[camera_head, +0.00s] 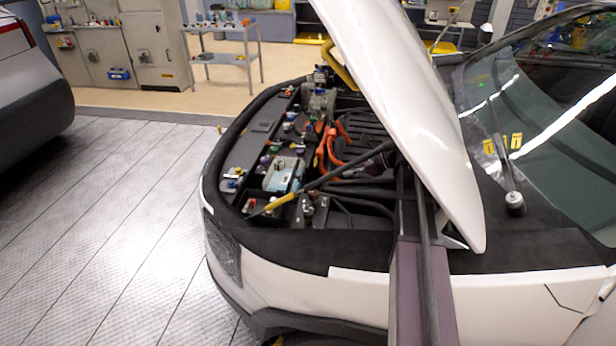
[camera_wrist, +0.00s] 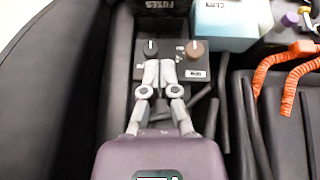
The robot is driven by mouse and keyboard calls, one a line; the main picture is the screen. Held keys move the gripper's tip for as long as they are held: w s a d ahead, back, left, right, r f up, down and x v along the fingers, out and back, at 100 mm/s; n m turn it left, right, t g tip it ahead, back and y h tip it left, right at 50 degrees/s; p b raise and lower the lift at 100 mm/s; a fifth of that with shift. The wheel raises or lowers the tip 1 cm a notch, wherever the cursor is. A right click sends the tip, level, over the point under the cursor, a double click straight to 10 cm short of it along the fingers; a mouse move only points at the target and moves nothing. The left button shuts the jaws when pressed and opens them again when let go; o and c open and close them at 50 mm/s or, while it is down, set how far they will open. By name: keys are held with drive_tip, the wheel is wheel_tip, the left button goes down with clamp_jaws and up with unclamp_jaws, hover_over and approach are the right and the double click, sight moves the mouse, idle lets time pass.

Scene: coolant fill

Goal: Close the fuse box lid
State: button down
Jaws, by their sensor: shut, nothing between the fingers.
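In the wrist view, a dark part with a "FUSES" label (camera_wrist: 155,4) shows at the top edge, mostly cut off. I cannot tell from this sliver how its lid stands. My gripper (camera_wrist: 160,68) is shut and empty, with its grey fingertips together. The tips are below the label in the picture, over or in front of a black box (camera_wrist: 172,72) with a black knob and a brown knob. I cannot tell whether they touch it. In the head view I cannot make out my gripper or the fuse box clearly.
The raised white hood (camera_head: 410,110) slants over the engine bay. A dark rod with a yellow grip (camera_head: 280,203) crosses the bay. A light blue container (camera_wrist: 232,22) stands right of the fuse label. Orange hoses (camera_wrist: 290,75) lie further right.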

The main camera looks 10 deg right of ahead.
drive_tip(key=shift+a+f, duration=0.1)
drive_tip(key=a+r+b+x, duration=0.1)
drive_tip(key=r+b+x, duration=0.1)
drive_tip(key=x, duration=1)
drive_tip(key=shift+w+a+b, duration=0.3)
drive_tip(key=shift+a+b, duration=0.15)
drive_tip(key=shift+b, duration=0.45)
drive_tip(key=shift+r, duration=0.1)
drive_tip(key=shift+w+a+r+p, duration=0.15)
drive_tip(key=shift+a+r+p, duration=0.15)
drive_tip(key=shift+a, duration=0.1)
drive_tip(key=shift+w+a+r+p, duration=0.2)
drive_tip(key=shift+a+r+p, duration=0.05)
drive_tip(key=shift+a, duration=0.2)
drive_tip(key=shift+d, duration=0.1)
